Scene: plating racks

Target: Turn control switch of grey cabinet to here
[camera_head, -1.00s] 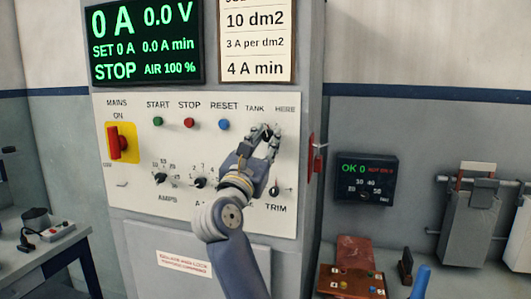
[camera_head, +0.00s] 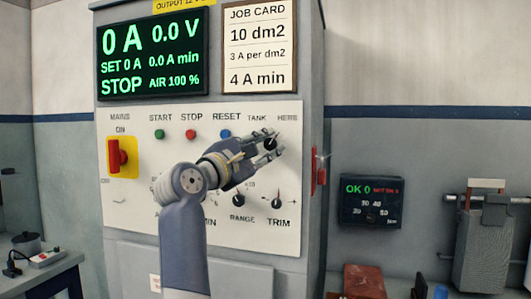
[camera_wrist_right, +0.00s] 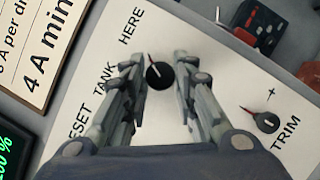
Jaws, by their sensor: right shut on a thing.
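The grey cabinet (camera_head: 285,272) stands ahead with a white control panel (camera_head: 140,225). My left gripper is out of view.
The TRIM knob (camera_head: 277,202) and RANGE knob (camera_head: 237,202) sit below the gripper. A RESET button (camera_head: 225,134) is left of it, and a red handle (camera_head: 319,170) is on the cabinet's right edge. A red mains switch (camera_head: 116,154) is at left.

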